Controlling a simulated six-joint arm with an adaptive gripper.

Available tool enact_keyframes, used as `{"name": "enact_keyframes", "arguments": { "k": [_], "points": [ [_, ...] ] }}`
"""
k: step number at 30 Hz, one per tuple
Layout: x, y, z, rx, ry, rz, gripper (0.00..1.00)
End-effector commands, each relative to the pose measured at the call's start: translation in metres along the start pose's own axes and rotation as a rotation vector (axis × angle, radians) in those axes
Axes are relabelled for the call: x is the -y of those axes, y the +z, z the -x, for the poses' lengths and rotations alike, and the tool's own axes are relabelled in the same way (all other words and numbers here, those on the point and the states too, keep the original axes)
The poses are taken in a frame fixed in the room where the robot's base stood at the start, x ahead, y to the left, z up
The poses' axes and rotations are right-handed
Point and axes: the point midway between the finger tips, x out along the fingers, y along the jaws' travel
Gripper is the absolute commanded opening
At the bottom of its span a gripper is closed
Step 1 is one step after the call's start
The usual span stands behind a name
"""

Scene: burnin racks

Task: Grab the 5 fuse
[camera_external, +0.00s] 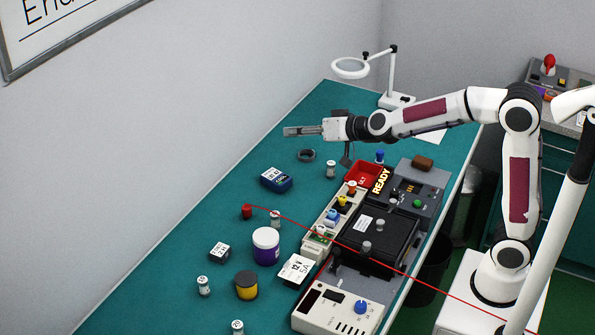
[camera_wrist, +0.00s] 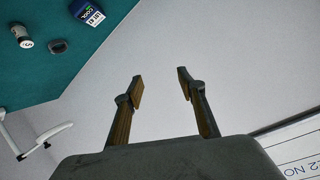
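Several small pale cylinders with printed labels, which look like fuses, stand on the teal bench. One fuse (camera_external: 331,169) stands near the black ring, another (camera_external: 275,219) beside the red cable, a third (camera_external: 204,286) at the front left, and one more (camera_external: 237,327) at the bottom edge. One fuse (camera_wrist: 21,37) shows there at upper left.
A black ring (camera_external: 306,155), blue box (camera_external: 276,180), white tub (camera_external: 266,246), yellow-black jar (camera_external: 246,285) and "12 5A" card (camera_external: 297,268) are on the bench. A red cable (camera_external: 345,243) crosses the equipment. A magnifier lamp (camera_external: 350,68) stands behind my gripper.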

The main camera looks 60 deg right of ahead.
Motion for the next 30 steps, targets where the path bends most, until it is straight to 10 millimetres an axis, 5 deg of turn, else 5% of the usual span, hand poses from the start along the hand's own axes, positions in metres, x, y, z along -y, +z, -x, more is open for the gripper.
{"name": "enact_keyframes", "arguments": {
  "k": [14,30],
  "points": [
    [-0.066,-0.001,-0.088,-0.167,0.269,-0.104,0.40],
    [-0.171,0.056,-0.135,-0.284,0.693,-0.136,0.40]
  ]
}}
